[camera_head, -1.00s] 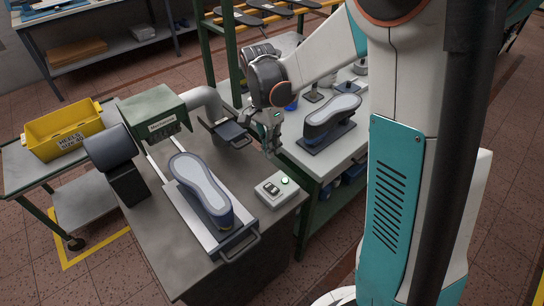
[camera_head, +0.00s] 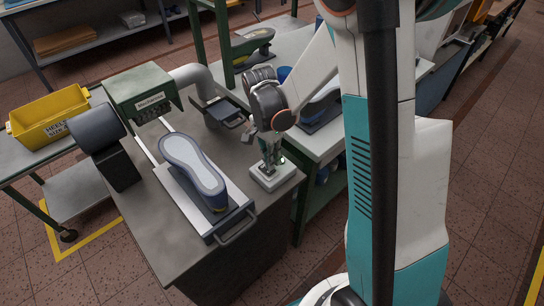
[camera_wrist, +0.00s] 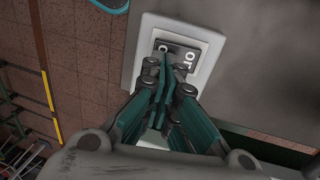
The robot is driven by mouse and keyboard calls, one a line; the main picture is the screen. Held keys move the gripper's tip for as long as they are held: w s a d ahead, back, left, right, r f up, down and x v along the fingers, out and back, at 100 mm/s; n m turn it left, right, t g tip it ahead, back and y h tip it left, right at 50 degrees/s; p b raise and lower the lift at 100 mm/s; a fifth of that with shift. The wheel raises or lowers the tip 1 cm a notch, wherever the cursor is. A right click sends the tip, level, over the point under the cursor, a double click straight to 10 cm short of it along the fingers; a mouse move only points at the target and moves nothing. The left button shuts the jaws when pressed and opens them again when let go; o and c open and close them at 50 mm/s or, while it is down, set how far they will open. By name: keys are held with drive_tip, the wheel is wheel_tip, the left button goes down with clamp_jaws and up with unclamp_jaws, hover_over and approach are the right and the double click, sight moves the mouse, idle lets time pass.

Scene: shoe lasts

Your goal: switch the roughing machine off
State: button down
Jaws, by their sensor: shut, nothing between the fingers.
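The roughing machine has a green housing (camera_head: 140,88) with a dark rounded unit (camera_head: 97,128) beside it, on a grey bench. Its pale switch box (camera_head: 270,181) sits at the bench's right edge. In the wrist view, a dark rocker (camera_wrist: 185,54) with white lettering sits in the white box face (camera_wrist: 205,36); the lettering is partly covered. My gripper (camera_head: 267,172) is shut and empty, pointing down over the box. In the wrist view its fingertips (camera_wrist: 163,62) overlap the rocker's left part; I cannot tell whether they touch. The green lamp is not visible.
A grey shoe last (camera_head: 193,165) lies on a sliding plate with a handle (camera_head: 237,226), left of my gripper. A yellow bin (camera_head: 50,115) stands on a side table. A second bench (camera_head: 318,140) stands close on the right.

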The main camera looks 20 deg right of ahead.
drive_tip(key=shift+s+d+f+t+b, duration=0.15)
drive_tip(key=shift+s+f+t+b, duration=0.15)
drive_tip(key=shift+s+f+t, duration=0.25)
drive_tip(key=shift+s+t+y, duration=0.1)
drive_tip(key=shift+t+y, duration=0.3)
drive_tip(key=shift+t, duration=0.35)
drive_tip(key=shift+s+f+b, duration=0.15)
drive_tip(key=shift+s+b, duration=0.15)
drive_tip(key=shift+b, duration=0.05)
drive_tip(key=shift+d, duration=0.1)
drive_tip(key=shift+w+a, duration=0.2)
drive_tip(key=shift+w, duration=0.5)
drive_tip(key=shift+w+r+p, duration=0.1)
drive_tip(key=shift+r+p, duration=0.2)
drive_tip(key=shift+r, duration=0.2)
drive_tip(key=s+r+p, duration=0.1)
drive_tip(key=r+p, duration=0.2)
drive_tip(key=r, duration=0.3)
drive_tip(key=s+d+r+p, duration=0.1)
drive_tip(key=s+r+p, duration=0.1)
drive_tip(key=r, duration=0.5)
drive_tip(key=shift+s+r+p, duration=0.15)
drive_tip(key=shift+p, duration=0.5)
